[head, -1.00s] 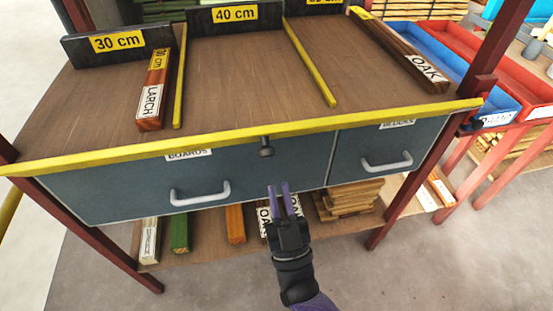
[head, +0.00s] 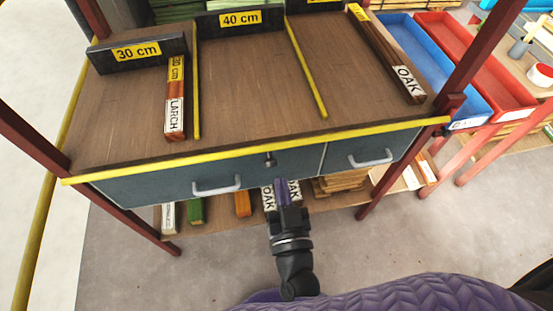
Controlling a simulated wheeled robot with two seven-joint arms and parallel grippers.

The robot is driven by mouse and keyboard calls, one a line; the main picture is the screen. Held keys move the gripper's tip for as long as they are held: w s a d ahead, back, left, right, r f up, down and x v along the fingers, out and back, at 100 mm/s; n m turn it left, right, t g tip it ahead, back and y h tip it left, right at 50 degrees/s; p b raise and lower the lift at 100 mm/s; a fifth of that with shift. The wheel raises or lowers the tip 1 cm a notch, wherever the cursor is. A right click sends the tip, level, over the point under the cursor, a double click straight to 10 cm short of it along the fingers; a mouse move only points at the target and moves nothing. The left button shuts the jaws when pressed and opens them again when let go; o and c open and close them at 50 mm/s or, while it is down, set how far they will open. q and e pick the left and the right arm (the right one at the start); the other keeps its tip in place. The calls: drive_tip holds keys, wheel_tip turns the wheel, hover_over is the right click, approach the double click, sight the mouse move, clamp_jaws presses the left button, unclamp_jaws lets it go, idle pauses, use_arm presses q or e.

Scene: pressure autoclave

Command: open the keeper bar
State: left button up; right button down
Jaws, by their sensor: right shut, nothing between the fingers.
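The keeper bar (head: 270,159) seems to be the small dark piece on the bench front, just under the yellow front edge and at the top of the wide left drawer (head: 150,185). It looks small, and its exact turn is hard to tell. My right gripper (head: 281,181) has purple fingers pressed together with nothing between them. In the picture it shows just below the keeper bar, in front of the drawer's lower edge; I see no contact. My left gripper is not in view.
The wide drawer has a pale handle (head: 217,187); the narrow right drawer (head: 345,152) has another. A larch block (head: 175,115) and an oak block (head: 405,80) lie on the benchtop. Timber stands on the shelf below. Blue (head: 440,80) and red trays are at right.

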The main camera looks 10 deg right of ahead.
sight(274, 162)
drive_tip(key=w, duration=0.4)
drive_tip(key=w+b, duration=0.1)
drive_tip(key=w, duration=0.3)
drive_tip(key=shift+w+d+r, duration=0.1)
drive_tip(key=shift+w+r, duration=0.1)
drive_tip(key=shift+w, duration=0.15)
drive_tip(key=f+b, duration=0.1)
drive_tip(key=s+f+b, duration=0.1)
drive_tip(key=shift+f, duration=0.4)
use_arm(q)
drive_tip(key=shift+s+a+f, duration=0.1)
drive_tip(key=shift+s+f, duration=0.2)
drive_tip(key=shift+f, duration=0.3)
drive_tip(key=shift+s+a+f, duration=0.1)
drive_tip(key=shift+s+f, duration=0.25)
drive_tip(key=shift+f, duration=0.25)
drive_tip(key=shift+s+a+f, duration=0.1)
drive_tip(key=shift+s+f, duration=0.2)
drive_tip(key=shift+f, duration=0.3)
use_arm(e)
drive_tip(key=shift+s+f, duration=0.25)
drive_tip(key=shift+s, duration=0.15)
use_arm(q)
drive_tip(key=shift+b, duration=0.3)
